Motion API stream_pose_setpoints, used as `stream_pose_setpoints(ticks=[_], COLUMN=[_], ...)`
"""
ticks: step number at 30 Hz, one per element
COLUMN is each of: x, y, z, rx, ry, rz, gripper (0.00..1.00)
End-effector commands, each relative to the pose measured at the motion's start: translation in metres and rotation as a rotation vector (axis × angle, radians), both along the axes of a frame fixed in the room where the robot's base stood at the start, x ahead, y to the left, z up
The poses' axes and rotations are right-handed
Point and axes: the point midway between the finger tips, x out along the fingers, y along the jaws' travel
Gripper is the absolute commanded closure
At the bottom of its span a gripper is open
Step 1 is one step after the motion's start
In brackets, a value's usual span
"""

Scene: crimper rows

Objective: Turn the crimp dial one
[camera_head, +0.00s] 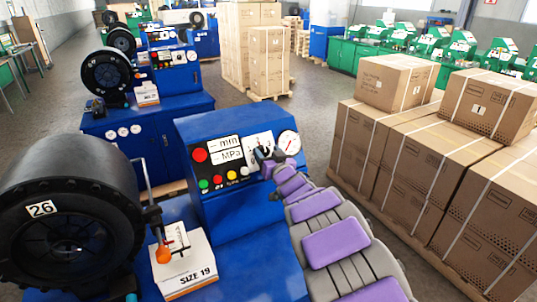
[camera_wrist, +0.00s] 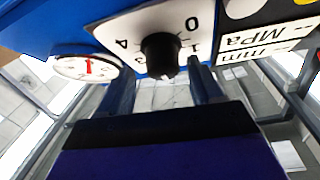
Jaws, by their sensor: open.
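The crimp dial is a black round knob (camera_wrist: 160,52) on a white scale plate (camera_wrist: 118,30) with printed numbers, which appears upside down in the wrist view. In the head view the plate (camera_head: 256,142) is on the blue control panel, and my gripper hides most of the knob. My gripper (camera_head: 268,160) is at the panel in front of the dial. In the wrist view my gripper (camera_wrist: 163,76) is open, one finger to each side of the knob and slightly below it. I cannot tell whether either finger touches the knob.
A round gauge (camera_head: 289,142) sits right of the dial. Red and coloured buttons (camera_head: 199,155) and mm/MPa displays (camera_head: 226,148) lie left. A black size 26 crimper head (camera_head: 70,215) and a SIZE 19 box (camera_head: 184,264) stand at left. Strapped cartons (camera_head: 400,150) stand at right.

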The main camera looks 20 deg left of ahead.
Motion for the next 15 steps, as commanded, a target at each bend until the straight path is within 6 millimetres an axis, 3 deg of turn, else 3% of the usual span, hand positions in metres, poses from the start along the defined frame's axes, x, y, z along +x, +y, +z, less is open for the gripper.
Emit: stream_pose_setpoints(ticks=[2,15], x=[-0.0003,-0.0008], y=[0.0009,-0.0052], z=[-0.0001,0.0024], rx=[0.0,0.005], ry=[0.0,-0.001], rz=[0.001,0.0], gripper=[0.35,0.76])
